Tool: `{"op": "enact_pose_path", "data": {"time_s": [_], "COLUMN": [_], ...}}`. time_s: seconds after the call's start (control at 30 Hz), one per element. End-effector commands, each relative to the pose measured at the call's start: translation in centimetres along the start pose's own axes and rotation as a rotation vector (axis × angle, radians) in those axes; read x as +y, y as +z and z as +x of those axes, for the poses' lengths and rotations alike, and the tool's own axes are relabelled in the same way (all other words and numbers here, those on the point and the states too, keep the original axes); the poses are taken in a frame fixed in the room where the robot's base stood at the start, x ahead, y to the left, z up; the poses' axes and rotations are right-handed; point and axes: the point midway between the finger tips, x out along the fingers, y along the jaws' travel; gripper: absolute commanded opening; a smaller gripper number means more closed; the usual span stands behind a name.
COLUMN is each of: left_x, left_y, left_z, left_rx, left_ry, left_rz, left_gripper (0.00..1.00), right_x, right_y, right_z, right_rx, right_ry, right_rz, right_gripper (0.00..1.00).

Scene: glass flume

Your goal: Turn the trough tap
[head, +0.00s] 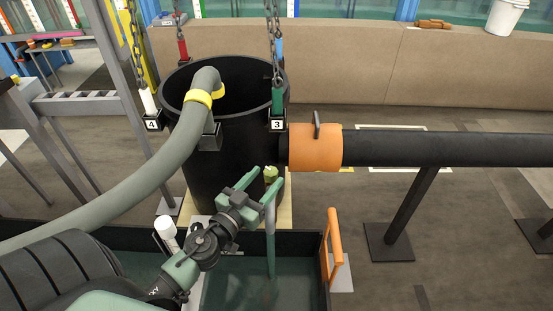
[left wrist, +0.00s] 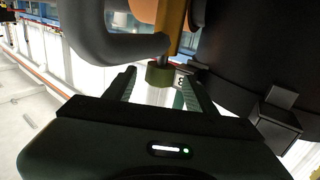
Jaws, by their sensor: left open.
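A small olive-green knob (head: 270,172), which looks like the tap, sits low at the front of the black drum (head: 235,130), above the trough (head: 322,262). My left gripper (head: 262,176) is open right by it, its fingers partly blocking the view below. My right gripper is not in view.
A grey hose (head: 150,188) bends into the drum's top. Chains hang at its rim. An orange collar (head: 315,148) joins a black pipe (head: 440,148) running right. An orange handle (head: 335,235) stands at the trough's right edge. Floor is open right of the trough.

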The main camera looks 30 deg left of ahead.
Motion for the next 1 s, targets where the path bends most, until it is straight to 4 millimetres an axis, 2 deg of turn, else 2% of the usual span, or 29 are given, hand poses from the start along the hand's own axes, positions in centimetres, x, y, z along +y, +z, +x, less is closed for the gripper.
{"op": "enact_pose_path", "data": {"time_s": [0.03,0.2,0.33,0.5,0.73,0.93,1.0], "left_x": [0.0,-0.1,-0.1,0.0,0.0,0.0,0.0], "left_y": [-0.5,-0.5,-0.3,-0.2,-0.1,-0.1,-0.1], "left_z": [1.0,3.8,5.3,6.2,6.2,6.2,6.2], "left_rx": [0.003,0.003,0.002,0.001,0.001,0.001,0.001], "left_ry": [0.001,-0.001,-0.001,0.000,-0.001,-0.001,-0.001], "left_rz": [0.002,0.002,0.002,0.000,0.000,0.001,0.001], "left_gripper": [0.56,0.56,0.56,0.56,0.56,0.00,0.00], "right_x": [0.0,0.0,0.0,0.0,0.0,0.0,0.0], "right_y": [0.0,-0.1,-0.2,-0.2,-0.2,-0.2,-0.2], "right_z": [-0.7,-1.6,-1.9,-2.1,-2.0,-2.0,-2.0], "right_rx": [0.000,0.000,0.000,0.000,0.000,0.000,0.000], "right_ry": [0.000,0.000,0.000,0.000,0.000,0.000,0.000], "right_rz": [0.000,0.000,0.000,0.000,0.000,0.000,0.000], "right_gripper": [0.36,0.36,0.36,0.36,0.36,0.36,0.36]}}
